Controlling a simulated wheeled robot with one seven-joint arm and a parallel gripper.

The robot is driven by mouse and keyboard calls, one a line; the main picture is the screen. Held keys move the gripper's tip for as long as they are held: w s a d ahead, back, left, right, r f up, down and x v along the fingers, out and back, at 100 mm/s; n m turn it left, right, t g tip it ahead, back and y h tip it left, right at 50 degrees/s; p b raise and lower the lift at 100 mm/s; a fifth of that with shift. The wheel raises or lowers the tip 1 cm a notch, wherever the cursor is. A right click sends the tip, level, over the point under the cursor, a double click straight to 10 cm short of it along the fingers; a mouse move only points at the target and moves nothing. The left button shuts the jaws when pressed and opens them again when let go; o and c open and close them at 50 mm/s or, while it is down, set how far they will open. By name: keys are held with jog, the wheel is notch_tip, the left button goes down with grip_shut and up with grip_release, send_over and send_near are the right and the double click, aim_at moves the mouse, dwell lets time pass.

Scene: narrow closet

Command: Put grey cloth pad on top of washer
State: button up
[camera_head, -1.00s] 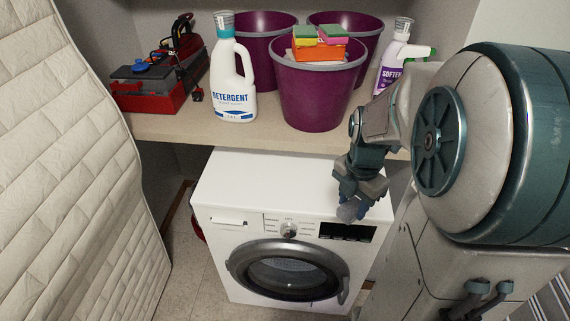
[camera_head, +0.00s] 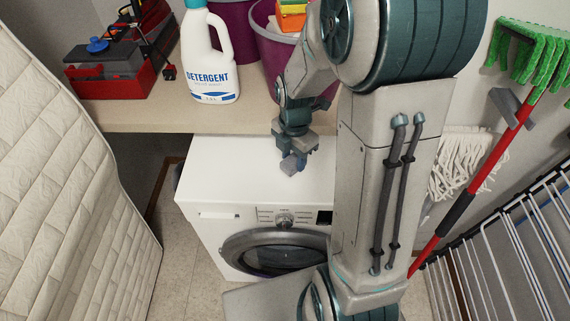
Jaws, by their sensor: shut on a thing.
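The white washer (camera_head: 225,180) stands under the shelf, its round door (camera_head: 270,255) facing me and its top bare on the left. My gripper (camera_head: 293,163) hangs over the right part of the washer's top, fingers pointing down. It is shut on a small bluish-grey piece (camera_head: 291,167), which looks like the grey cloth pad. The piece is small in view, and I cannot tell whether it touches the top. My arm hides the washer's right side and part of its control panel.
The shelf (camera_head: 130,118) overhangs the washer's back, with a detergent bottle (camera_head: 210,60), a red toolbox (camera_head: 110,78) and purple buckets (camera_head: 275,55) on it. A padded mattress (camera_head: 60,200) stands left. A green duster (camera_head: 535,50), white mop (camera_head: 465,165) and drying rack (camera_head: 510,240) stand right.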

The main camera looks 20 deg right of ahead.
jog(key=shift+w+a+f, duration=0.7)
jog(key=shift+a, duration=0.2)
jog(key=shift+f+p, duration=0.35)
jog(key=shift+f, duration=1.6)
jog(key=o, duration=0.9)
jog(key=shift+o, duration=0.2)
